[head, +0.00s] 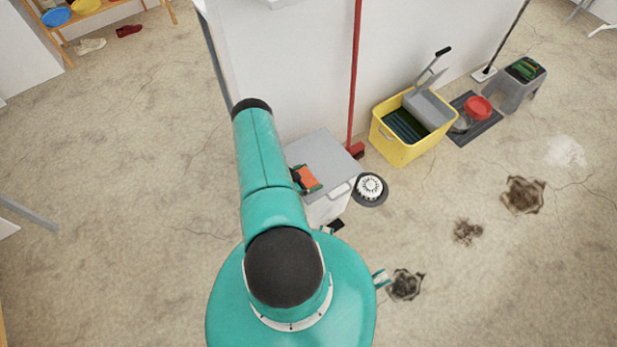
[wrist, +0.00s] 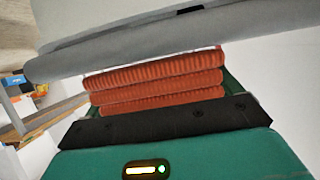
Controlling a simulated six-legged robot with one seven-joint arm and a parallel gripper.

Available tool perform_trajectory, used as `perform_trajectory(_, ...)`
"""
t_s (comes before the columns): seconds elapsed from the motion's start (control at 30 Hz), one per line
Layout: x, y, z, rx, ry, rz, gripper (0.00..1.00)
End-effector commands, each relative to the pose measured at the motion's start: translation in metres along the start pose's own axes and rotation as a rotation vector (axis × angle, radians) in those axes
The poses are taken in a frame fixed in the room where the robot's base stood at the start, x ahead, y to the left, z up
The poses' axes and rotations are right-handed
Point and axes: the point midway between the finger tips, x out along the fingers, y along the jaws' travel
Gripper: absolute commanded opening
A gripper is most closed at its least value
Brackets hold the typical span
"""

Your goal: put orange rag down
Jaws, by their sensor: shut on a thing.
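The orange rag (head: 308,178) shows in the head view as a small orange patch beside my arm, over the grey lid of a white box. In the wrist view the orange rag (wrist: 155,83) appears as several ribbed orange folds between dark green sides. My gripper (head: 304,180) is shut on it; its black and green body fills the bottom of the wrist view. The grey lid (head: 322,150) lies just beyond the rag, and its edge (wrist: 130,45) crosses the top of the wrist view. I cannot tell whether the rag touches the lid.
A red-handled broom (head: 354,85) stands against the white wall behind the box. A round grey and white device (head: 370,187) sits on the floor to the right, with a yellow mop bucket (head: 391,146) beyond.

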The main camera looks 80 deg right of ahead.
Motion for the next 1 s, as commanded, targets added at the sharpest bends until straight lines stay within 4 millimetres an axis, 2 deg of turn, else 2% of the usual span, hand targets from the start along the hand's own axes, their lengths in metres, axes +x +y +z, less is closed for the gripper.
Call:
perform_trajectory(0.2,0.001,0.000,0.003,-0.001,0.001,-0.001,0.68)
perform_trajectory(0.23,0.001,0.000,0.002,0.000,0.001,-0.001,0.96)
perform_trajectory(0.27,0.001,0.000,0.002,0.000,0.000,0.000,1.00)
perform_trajectory(0.57,-0.001,0.000,-0.001,0.000,0.000,0.000,1.00)
perform_trajectory(0.77,-0.031,-0.001,-0.001,-0.002,0.000,-0.004,1.00)
perform_trajectory(1.0,-0.084,-0.001,-0.001,-0.001,0.000,-0.004,1.00)
